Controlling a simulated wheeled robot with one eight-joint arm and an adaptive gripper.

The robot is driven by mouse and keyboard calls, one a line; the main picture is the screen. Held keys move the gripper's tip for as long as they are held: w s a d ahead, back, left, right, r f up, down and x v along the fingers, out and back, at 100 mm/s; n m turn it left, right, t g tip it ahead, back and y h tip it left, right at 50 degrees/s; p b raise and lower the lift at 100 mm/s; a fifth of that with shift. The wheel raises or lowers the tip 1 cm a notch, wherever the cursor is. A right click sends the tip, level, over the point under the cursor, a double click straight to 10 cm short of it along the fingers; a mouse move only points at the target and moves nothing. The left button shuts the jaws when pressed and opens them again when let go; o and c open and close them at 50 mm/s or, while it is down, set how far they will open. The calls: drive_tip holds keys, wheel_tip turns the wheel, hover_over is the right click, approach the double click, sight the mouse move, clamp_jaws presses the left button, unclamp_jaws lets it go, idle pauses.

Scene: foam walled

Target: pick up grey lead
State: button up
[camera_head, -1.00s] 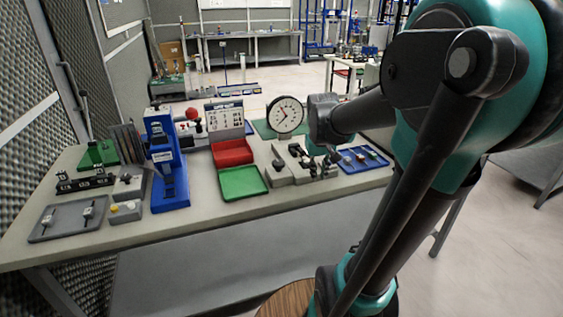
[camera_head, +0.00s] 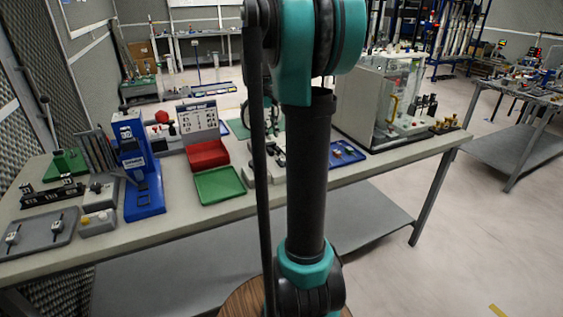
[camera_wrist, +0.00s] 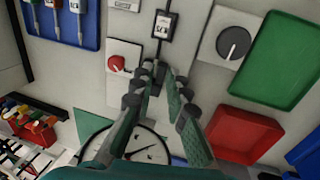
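A blue tray (camera_head: 340,158) with a few small pieces lies on the bench right of my arm. A black device (camera_wrist: 163,25) with a dark strip running down lies just beyond the tips. I see nothing clearly held. In the head view my arm hides the gripper.
A red-knobbed block (camera_wrist: 118,62) is left of the fingers and a dark-dial block (camera_wrist: 232,42) right. A green tray (camera_head: 219,185), red bin (camera_head: 207,155) and blue press (camera_head: 140,170) stand left of my arm. A clear-walled case (camera_head: 385,100) stands right.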

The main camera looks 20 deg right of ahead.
drive_tip(key=f, duration=0.3)
drive_tip(key=d+f, duration=0.1)
drive_tip(key=f, duration=0.1)
drive_tip(key=d+f, duration=0.1)
drive_tip(key=f, duration=0.2)
drive_tip(key=shift+f, duration=0.35)
clamp_jaws()
drive_tip(key=shift+r, duration=0.2)
